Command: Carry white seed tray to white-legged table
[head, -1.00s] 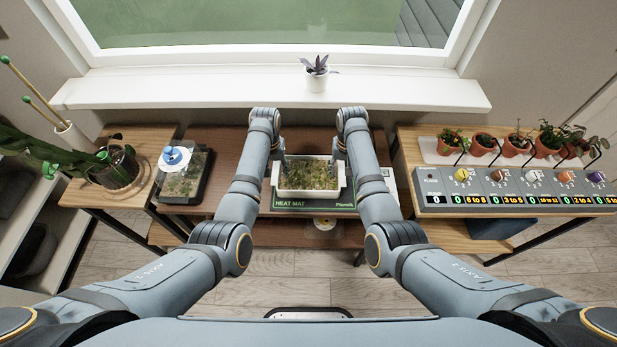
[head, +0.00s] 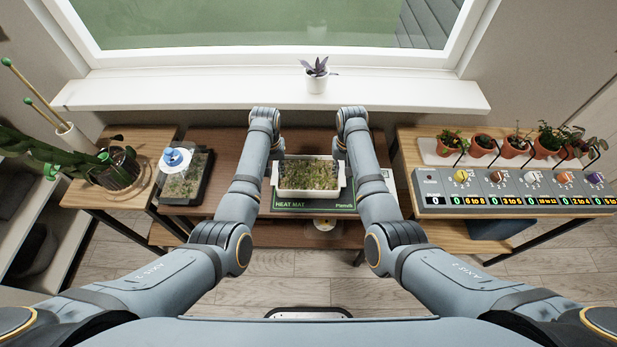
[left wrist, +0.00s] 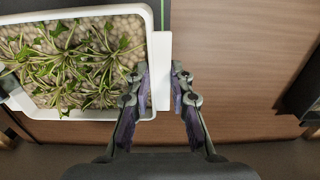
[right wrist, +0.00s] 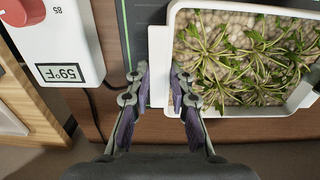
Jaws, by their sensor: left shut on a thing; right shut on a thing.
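My right gripper (right wrist: 160,88) is shut on the flange at the right end. The tray looks level. In the head view both grippers are partly hidden by my own wrists. I cannot make out a white-legged table.
A dark propagator (head: 187,178) with a blue-and-white lid fitting stands left on the middle table. A white thermostat with a 59°F display (right wrist: 60,45) is near my right gripper. A grey control box (head: 515,190) and potted plants (head: 515,145) fill the right table.

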